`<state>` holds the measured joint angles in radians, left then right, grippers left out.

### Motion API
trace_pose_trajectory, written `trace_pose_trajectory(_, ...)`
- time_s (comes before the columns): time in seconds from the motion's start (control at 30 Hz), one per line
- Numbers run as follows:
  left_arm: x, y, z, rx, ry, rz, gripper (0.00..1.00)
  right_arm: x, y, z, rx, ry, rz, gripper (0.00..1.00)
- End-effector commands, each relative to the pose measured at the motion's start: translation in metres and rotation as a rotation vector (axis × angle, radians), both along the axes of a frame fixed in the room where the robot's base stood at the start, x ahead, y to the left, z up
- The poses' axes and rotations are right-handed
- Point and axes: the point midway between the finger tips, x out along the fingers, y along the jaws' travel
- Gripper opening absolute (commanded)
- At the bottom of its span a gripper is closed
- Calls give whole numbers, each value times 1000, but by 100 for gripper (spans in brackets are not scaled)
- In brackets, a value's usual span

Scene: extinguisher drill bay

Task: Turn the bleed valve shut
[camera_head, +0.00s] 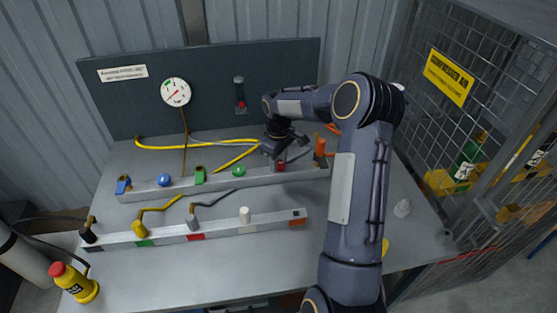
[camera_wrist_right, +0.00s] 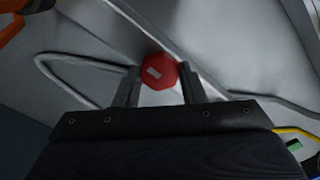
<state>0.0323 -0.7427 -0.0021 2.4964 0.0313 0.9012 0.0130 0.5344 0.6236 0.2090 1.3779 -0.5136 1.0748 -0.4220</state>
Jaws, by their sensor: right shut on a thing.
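A red knob (camera_head: 281,167) stands on the rear grey rail (camera_head: 256,179), near its right end. My right gripper (camera_head: 279,156) reaches down over it from above. In the right wrist view the red knob (camera_wrist_right: 159,72), with a small pale mark on its top, sits between the two dark fingers of my right gripper (camera_wrist_right: 161,88), which is shut on it. No label shows that names a bleed valve. My left gripper is not in view.
The rear rail also carries a blue ball knob (camera_head: 163,180), a green knob (camera_head: 239,171) and an orange fitting (camera_head: 319,148). A front rail (camera_head: 267,228) holds several fittings. A gauge (camera_head: 175,92) hangs on the back panel. A mesh cage stands at right.

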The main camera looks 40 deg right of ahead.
Motion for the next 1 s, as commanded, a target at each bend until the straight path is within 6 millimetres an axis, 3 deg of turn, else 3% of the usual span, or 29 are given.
trace_pose_trajectory(0.47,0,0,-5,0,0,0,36,0,0,0,-2,-2,-119,14)
trace_pose_trajectory(1.0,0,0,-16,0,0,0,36,1,0,0,-1,-3,-602,14)
